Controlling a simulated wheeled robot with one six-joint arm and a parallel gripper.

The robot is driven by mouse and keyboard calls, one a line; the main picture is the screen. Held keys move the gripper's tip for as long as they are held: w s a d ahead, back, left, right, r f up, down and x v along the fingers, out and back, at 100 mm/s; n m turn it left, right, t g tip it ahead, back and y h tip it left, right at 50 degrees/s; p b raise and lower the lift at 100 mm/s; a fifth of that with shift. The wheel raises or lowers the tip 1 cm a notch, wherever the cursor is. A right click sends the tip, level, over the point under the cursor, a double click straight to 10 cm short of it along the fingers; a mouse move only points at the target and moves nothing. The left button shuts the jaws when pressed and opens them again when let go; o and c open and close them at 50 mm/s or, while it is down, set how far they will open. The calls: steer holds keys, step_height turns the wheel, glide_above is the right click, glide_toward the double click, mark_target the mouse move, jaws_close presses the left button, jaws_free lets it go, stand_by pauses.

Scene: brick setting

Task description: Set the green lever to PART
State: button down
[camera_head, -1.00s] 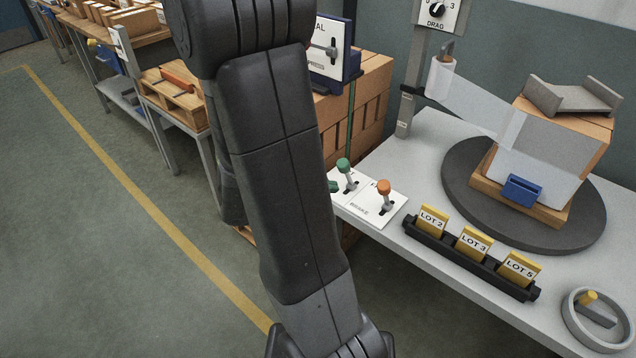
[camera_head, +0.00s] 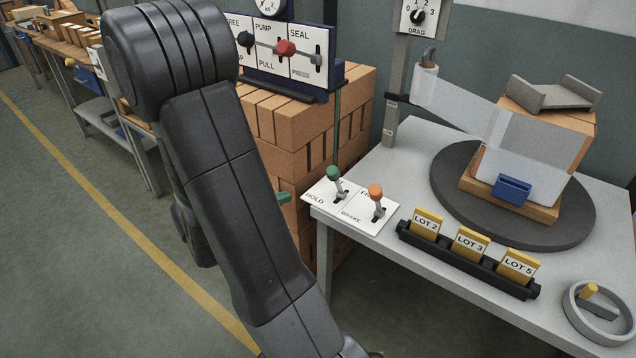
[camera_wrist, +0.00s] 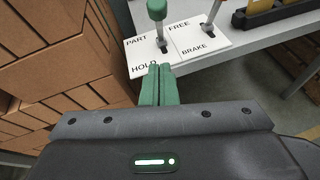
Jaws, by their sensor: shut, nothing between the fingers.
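The green lever (camera_head: 333,174) stands on a white plate (camera_head: 325,193) at the near left corner of the grey table, and its knob also shows in the wrist view (camera_wrist: 157,10). In the wrist view its plate reads PART at the far end and HOLD at the near end. I cannot tell surely which end the lever is set to. My gripper (camera_wrist: 160,72) is shut and empty, its green fingertips just short of the HOLD edge. In the head view the fingertips (camera_head: 285,198) show left of the plate, apart from the lever; my arm hides the rest.
An orange lever (camera_head: 376,192) on a FREE/BRAKE plate stands close to the right. A black rack (camera_head: 465,262) with yellow lot cards lies beyond it. Stacked bricks (camera_head: 300,130) and the pump panel (camera_head: 318,85) stand behind and left. A turntable (camera_head: 450,185) bears a wrapped stack.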

glide_toward(338, 181)
step_height(338, 181, down, 2)
steer(key=a, duration=0.1)
steer(key=shift+w+d+r, duration=0.35)
steer(key=shift+w+d, duration=0.2)
steer(key=shift+d, duration=0.1)
steer(key=shift+w+d+r, duration=0.35)
steer(key=shift+w+d, duration=0.25)
steer(key=shift+d, duration=0.05)
steer(key=shift+r, duration=0.1)
